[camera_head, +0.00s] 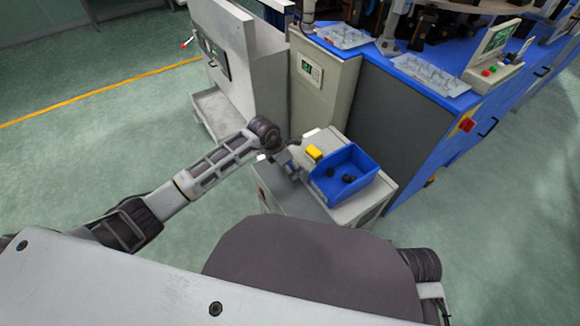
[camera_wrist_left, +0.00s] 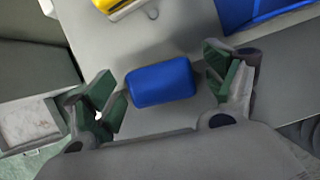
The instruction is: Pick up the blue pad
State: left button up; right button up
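The blue pad (camera_wrist_left: 160,83) lies on the grey top of a small cabinet, in the middle of the left wrist view. It is a rounded rectangular block, slightly tilted in the picture. My left gripper (camera_wrist_left: 165,84) is open, with one green-padded finger on each side of the pad and gaps between the pad and both fingers. In the head view my left gripper (camera_head: 288,166) is over the left part of the cabinet top, and I cannot make out the pad there. My right gripper is not in view.
A blue bin (camera_head: 364,161) with dark pieces inside stands on the cabinet (camera_head: 374,199), right of my left gripper. A yellow block (camera_head: 314,152) sits behind the gripper. A large blue-topped machine (camera_head: 405,118) stands behind to the right. Green floor is open at left.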

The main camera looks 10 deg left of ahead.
pick_arm(q)
jog(key=c, duration=1)
jog(key=shift+r, duration=0.1)
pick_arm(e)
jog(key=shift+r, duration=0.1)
pick_arm(q)
jog(key=shift+r, duration=0.55)
notch_tip(320, 180, up, 3)
jog(key=shift+r+p, duration=0.15)
jog(key=shift+p, duration=0.55)
notch_tip(320, 180, up, 4)
jog(key=shift+f+p, duration=0.2)
jog(key=shift+p, duration=0.3)
jog(key=shift+r, duration=0.9)
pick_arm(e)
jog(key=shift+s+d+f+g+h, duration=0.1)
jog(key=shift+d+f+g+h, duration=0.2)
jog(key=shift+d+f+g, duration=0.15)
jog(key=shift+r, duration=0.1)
